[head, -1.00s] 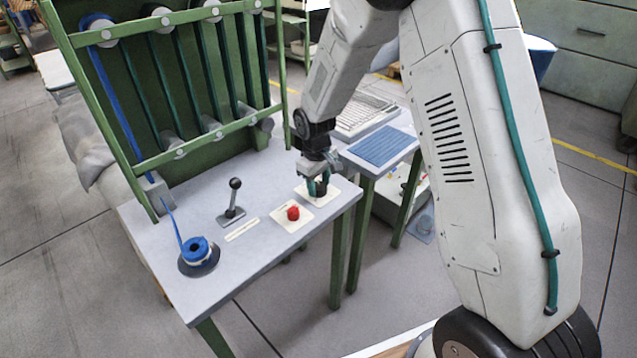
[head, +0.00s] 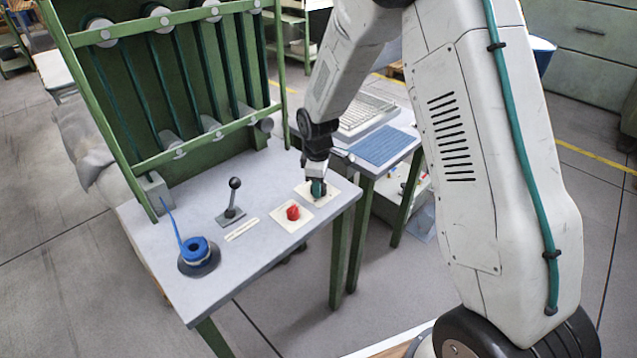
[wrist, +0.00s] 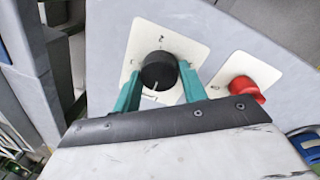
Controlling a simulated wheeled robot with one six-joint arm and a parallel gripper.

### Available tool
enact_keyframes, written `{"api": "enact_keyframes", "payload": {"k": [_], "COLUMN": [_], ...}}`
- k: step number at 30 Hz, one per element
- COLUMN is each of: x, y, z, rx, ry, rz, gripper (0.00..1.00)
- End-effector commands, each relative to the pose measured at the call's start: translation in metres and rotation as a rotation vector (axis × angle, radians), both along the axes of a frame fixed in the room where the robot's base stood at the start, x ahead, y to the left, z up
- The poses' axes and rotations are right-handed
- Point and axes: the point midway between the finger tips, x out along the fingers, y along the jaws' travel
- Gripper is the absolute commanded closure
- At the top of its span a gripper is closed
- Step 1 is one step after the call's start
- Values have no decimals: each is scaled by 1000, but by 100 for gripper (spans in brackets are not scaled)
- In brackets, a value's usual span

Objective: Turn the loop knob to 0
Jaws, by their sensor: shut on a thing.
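In the wrist view a round black knob (wrist: 155,68) sits on a white square plate (wrist: 178,45) with small marks around it. A white line on the knob points toward the bottom of the picture. My gripper (wrist: 160,74) has its teal fingers on both sides of this knob and is shut on it. In the head view my gripper (head: 318,188) is low over the plate at the table's right corner and largely hides the knob. A red knob (head: 293,212) sits on its own plate beside it; it also shows in the wrist view (wrist: 242,86).
A black lever (head: 234,198) stands upright on the grey table (head: 235,272). A blue spool (head: 196,250) is at the front left. A green rack (head: 125,95) rises behind. A keyboard (head: 365,112) and blue pad (head: 384,145) lie on a side table.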

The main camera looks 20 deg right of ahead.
Motion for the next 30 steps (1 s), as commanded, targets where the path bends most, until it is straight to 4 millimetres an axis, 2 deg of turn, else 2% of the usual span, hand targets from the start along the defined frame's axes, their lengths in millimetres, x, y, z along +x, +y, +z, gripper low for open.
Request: {"api": "enact_keyframes", "payload": {"k": [11, 12, 13, 14, 23, 26, 30], "x": [1, 1, 1, 1, 0, 0, -1], "y": [0, 0, 0, 0, 0, 0, 1], "z": [1, 1, 1, 1, 3, 13, 37], "rx": [0, 0, 0, 0, 0, 0, -1], "ry": [-2, -2, -2, -2, -2, -3, -4], "rz": [5, 5, 5, 5, 4, 4, 5], "gripper": [81, 47, 38, 36, 36, 36, 36]}}
